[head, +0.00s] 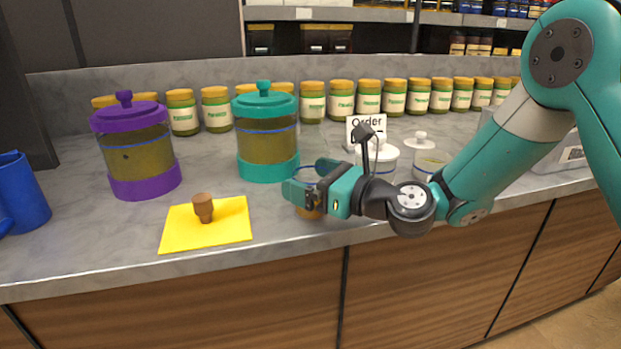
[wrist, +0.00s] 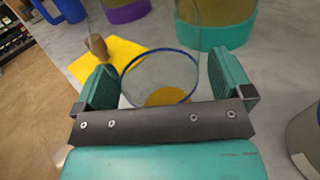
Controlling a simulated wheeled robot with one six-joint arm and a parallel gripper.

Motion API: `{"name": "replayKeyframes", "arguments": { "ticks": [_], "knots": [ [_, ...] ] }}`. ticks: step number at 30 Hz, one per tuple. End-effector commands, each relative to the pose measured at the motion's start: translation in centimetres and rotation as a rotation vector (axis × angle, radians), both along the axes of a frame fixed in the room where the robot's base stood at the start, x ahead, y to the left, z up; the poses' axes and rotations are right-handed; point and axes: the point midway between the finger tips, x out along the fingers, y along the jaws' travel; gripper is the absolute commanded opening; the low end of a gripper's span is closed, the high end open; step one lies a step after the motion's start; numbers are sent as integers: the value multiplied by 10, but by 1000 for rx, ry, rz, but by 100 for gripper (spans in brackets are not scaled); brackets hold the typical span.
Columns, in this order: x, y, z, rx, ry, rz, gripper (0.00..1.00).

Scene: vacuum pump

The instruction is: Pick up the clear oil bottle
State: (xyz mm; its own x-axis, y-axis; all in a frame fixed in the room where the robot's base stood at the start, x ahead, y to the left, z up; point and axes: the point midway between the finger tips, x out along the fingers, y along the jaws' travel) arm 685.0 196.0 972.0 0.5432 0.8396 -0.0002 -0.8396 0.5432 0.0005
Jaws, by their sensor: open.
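The clear oil bottle (wrist: 158,72) is an open see-through vessel with a blue rim and a little amber oil at the bottom. In the wrist view it stands between the two teal fingers of my gripper (wrist: 165,83), with space showing beside its rim. In the head view the bottle (head: 309,213) is mostly hidden behind my gripper (head: 308,184); its amber base shows below the fingers on the counter. My gripper is open around the bottle, and I cannot tell whether either finger touches it.
A brown stopper (head: 203,207) stands on a yellow cloth (head: 176,238) to the left. A purple-lidded jar (head: 136,150) and a teal-lidded jar (head: 267,140) stand behind. White lidded pots (head: 381,157) are near my arm. The counter's front edge is close below.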

Motion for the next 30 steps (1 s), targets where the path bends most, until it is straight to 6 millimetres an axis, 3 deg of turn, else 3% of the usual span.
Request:
{"name": "replayKeyframes", "arguments": {
  "ticks": [1,9,17,22,26,30],
  "knots": [
    [0,0,0,0,0,0,98],
    [0,0,0,0,0,0,36],
    [0,0,2,1,-2,0,35],
    [0,0,15,2,-5,1,35],
    [0,0,37,2,-6,0,35],
    [-1,0,75,2,-10,1,35]
  ]
}}
